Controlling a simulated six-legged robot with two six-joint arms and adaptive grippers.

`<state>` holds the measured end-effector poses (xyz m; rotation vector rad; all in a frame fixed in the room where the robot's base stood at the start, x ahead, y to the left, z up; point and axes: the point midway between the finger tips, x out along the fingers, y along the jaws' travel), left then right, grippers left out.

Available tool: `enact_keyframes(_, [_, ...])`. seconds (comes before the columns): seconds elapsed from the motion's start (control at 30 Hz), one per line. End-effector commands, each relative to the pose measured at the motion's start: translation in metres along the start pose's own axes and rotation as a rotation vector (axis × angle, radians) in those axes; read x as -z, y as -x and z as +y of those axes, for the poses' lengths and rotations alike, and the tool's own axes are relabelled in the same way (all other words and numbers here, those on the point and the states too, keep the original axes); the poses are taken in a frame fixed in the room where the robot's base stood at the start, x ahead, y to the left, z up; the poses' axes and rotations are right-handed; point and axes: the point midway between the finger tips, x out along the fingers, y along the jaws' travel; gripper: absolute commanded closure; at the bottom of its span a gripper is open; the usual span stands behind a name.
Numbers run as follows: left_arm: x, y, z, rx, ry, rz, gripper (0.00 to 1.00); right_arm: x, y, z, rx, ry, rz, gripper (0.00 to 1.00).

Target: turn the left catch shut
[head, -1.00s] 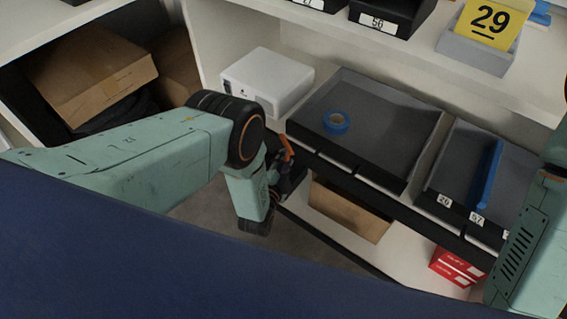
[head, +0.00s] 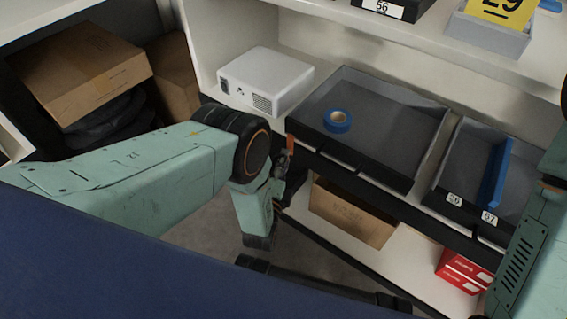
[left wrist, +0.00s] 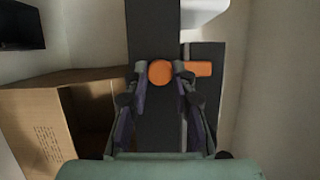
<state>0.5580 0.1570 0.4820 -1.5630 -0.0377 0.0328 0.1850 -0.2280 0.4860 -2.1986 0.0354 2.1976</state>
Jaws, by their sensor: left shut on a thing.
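The left catch (left wrist: 160,72) is orange, with a round knob and a bar reaching level to the right, past my right finger. It sits on a dark upright strip, the bar crossing toward a dark panel beside it. My left gripper (left wrist: 163,82) is shut on the catch, one finger on each side of the knob. In the head view, a small orange part of the catch (head: 290,144) shows at the front left of the black tray (head: 393,178), beside my left gripper (head: 281,165). The rest is hidden by the gripper. My right gripper is out of view.
The tray holds a blue tape roll (head: 337,121). A white projector (head: 265,80) stands left of it. A cardboard box (head: 350,212) is on the shelf below, red boxes (head: 463,270) to the right. Another carton (left wrist: 35,125) shows left in the wrist view.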

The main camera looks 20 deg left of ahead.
Motion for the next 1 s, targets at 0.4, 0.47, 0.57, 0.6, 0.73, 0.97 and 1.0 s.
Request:
enact_keyframes(0.4, [0.0003, -0.0005, -0.0006, 0.004, -0.008, 0.001, 1.0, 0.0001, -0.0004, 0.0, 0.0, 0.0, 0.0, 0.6])
enact_keyframes(0.47, [0.0003, -0.0005, -0.0006, 0.004, -0.007, 0.001, 0.71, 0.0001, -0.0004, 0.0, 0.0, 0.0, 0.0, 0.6])
enact_keyframes(0.57, [0.0003, -0.0005, -0.0006, 0.004, -0.007, 0.001, 0.63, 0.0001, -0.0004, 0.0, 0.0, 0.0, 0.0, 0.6])
enact_keyframes(0.6, [0.0003, -0.0004, -0.0005, 0.004, -0.007, 0.001, 0.59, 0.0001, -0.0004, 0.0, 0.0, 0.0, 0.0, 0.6])
enact_keyframes(0.73, [0.0002, -0.0003, -0.0004, 0.003, -0.007, 0.001, 0.52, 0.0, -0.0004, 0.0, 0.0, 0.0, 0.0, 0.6])
enact_keyframes(0.97, [0.0002, 0.0004, -0.0001, 0.003, -0.006, 0.001, 0.52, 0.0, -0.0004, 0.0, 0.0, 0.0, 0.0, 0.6])
enact_keyframes(1.0, [0.0002, 0.0018, 0.0001, 0.002, -0.006, 0.001, 0.52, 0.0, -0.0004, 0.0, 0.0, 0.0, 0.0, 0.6])
